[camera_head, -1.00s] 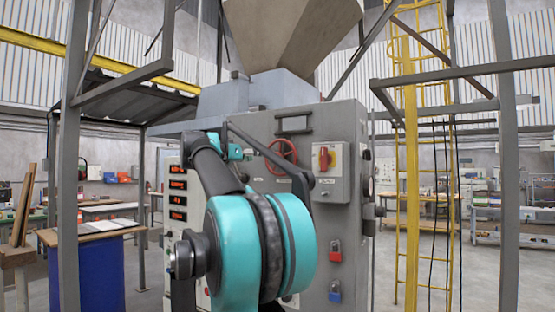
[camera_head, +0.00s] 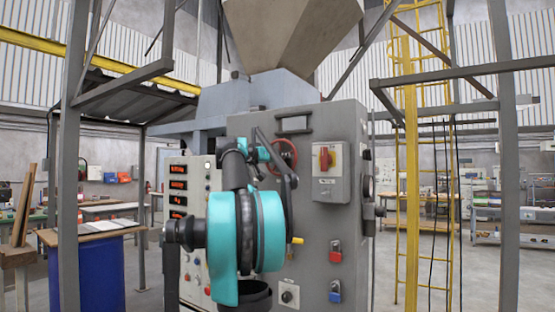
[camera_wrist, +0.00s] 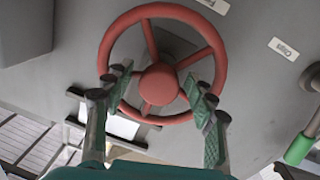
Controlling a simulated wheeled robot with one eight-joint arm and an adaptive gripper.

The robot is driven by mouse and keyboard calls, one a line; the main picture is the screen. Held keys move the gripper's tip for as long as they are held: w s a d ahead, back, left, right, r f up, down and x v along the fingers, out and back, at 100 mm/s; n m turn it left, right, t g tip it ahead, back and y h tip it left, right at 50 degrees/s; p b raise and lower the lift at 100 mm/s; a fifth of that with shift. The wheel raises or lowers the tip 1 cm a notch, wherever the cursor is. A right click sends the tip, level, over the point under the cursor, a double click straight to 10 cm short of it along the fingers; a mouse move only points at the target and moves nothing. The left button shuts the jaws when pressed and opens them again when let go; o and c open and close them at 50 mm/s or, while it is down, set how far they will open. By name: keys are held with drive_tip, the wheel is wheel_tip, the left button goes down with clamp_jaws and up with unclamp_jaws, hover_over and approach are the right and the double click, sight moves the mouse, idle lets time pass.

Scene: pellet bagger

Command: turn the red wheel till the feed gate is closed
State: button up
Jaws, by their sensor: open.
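The red wheel (camera_wrist: 160,82) is a handwheel with a round hub and several spokes, mounted on the grey machine face. In the head view the red wheel (camera_head: 287,151) shows only in part, behind my arm. My gripper (camera_wrist: 158,92) is open in the wrist view, its two green-padded fingers apart on either side of the hub, over the lower part of the rim. I cannot tell whether the fingers touch the wheel. In the head view my gripper is mostly hidden by the arm. I cannot make out the feed gate itself.
A grey switch box (camera_head: 331,188) with a red switch sits right of the wheel. A red padlock (camera_head: 336,251) and a blue one (camera_head: 335,291) hang lower. A panel with lit displays (camera_head: 178,185) stands left. A green-handled lever (camera_wrist: 299,149) is at right in the wrist view.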

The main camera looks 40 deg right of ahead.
drive_tip(key=shift+c, duration=0.5)
clamp_jaws()
